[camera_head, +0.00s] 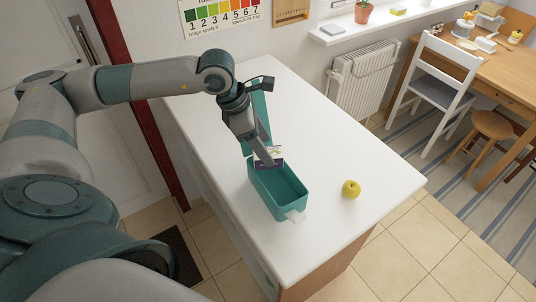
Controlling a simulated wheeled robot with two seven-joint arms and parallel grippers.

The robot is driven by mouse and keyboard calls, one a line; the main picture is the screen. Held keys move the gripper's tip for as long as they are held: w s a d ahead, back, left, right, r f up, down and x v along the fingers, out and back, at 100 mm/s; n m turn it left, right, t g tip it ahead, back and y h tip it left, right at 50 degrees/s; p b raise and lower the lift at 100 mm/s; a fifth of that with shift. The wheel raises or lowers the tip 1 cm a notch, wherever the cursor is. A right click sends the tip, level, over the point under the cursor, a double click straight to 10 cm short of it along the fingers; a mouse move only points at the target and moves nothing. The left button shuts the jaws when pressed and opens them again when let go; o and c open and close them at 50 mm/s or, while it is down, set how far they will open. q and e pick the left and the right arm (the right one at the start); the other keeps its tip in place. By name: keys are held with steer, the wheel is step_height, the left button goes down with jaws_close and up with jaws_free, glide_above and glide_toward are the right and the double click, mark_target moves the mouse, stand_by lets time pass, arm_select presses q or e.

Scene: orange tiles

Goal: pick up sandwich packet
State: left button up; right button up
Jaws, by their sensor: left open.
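The sandwich packet (276,153), small with a dark and pale label, shows at the far end of an open teal lunch box (290,203) on the white counter. My left gripper (266,160) points down at the packet, with its fingers at the box's far end. The jaws are open. The fingers partly hide the packet, and I cannot tell whether they touch it. The box's teal lid (261,112) stands up behind my gripper. My right gripper is not in view.
A yellow-green apple (351,188) sits on the counter (335,135) to the right of the box. A small whitish piece (296,216) is at the box's near end. The counter right of the box is mostly clear. A radiator (362,78) and a white chair (431,83) stand beyond.

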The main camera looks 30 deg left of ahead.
mark_target(276, 152)
arm_select(q)
steer(key=p+x, duration=0.1)
steer(key=x, duration=0.1)
steer(key=shift+s+f+p, duration=0.1)
steer(key=shift+f+p, duration=0.25)
steer(key=shift+f, duration=0.1)
steer(key=shift+d+f, duration=0.15)
steer(key=shift+f, duration=0.3)
steer(key=c, duration=1.2)
steer(key=shift+c, duration=0.2)
steer(key=shift+r, duration=0.1)
